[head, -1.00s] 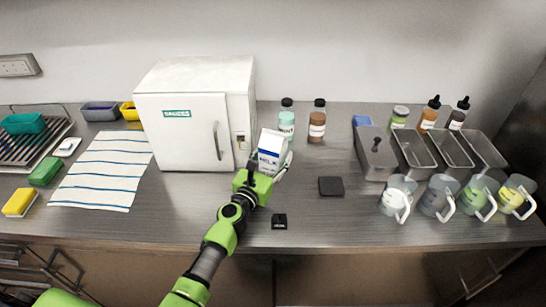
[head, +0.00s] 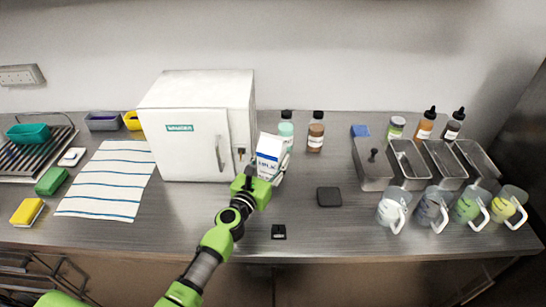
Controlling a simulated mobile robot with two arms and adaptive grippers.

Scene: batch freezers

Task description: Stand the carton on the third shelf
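The carton (head: 269,154), white with a dark blue band and lettering, is in the head view just right of the white freezer (head: 180,152). It leans slightly. My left gripper (head: 268,175) is at the carton's lower part, with a pale finger along its right side, and appears shut on it. I cannot tell whether the carton's base touches the counter. The freezer door is shut, with its handle (head: 219,153) on the right side, so any shelves inside are hidden. My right gripper is not in view.
Two capped bottles, mint (head: 286,132) and brown (head: 315,133), stand behind the carton. A dark square pad (head: 329,197) and a small black item (head: 279,232) lie in front. Steel bins (head: 372,172) and several jugs (head: 393,208) fill the right. A striped towel (head: 108,178) lies left.

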